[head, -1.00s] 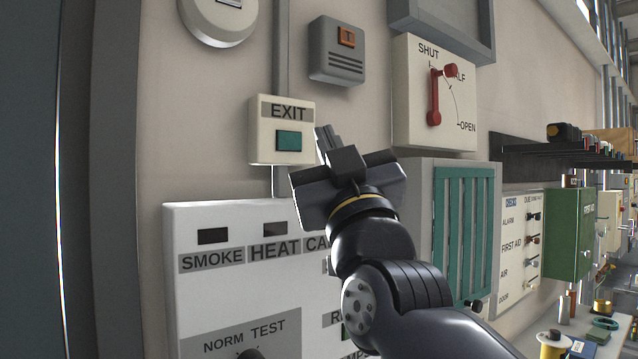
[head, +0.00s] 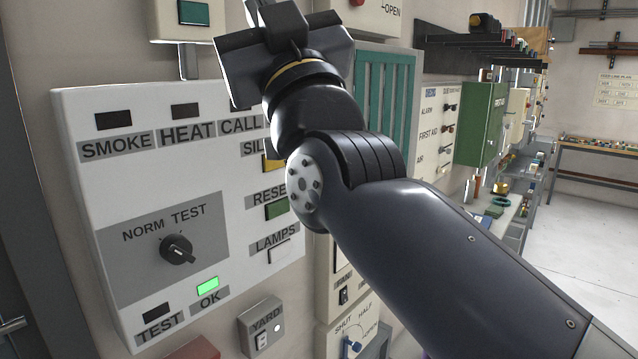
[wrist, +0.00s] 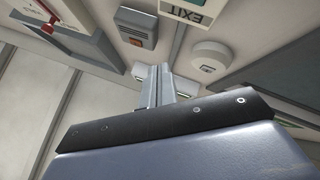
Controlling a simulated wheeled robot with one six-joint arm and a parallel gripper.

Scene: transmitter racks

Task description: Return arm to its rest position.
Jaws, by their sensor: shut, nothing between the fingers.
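My gripper (wrist: 154,72) shows in the wrist view with its two fingers together and nothing between them. In the head view my gripper (head: 262,6) is at the top edge, raised in front of the wall, and its fingertips are partly cut off. My dark arm runs from the lower right up to it and covers part of the white alarm panel (head: 75,200). The gripper is in front of the area just right of the exit button box (head: 170,30); contact with the wall is not visible.
The panel has a NORM/TEST knob (head: 178,250) and a lit green OK lamp (head: 208,287). A teal-slatted cabinet (head: 385,100), a green first aid box (head: 482,125) and a dark shelf (head: 460,55) line the wall to the right. Open floor (head: 590,225) lies at the far right.

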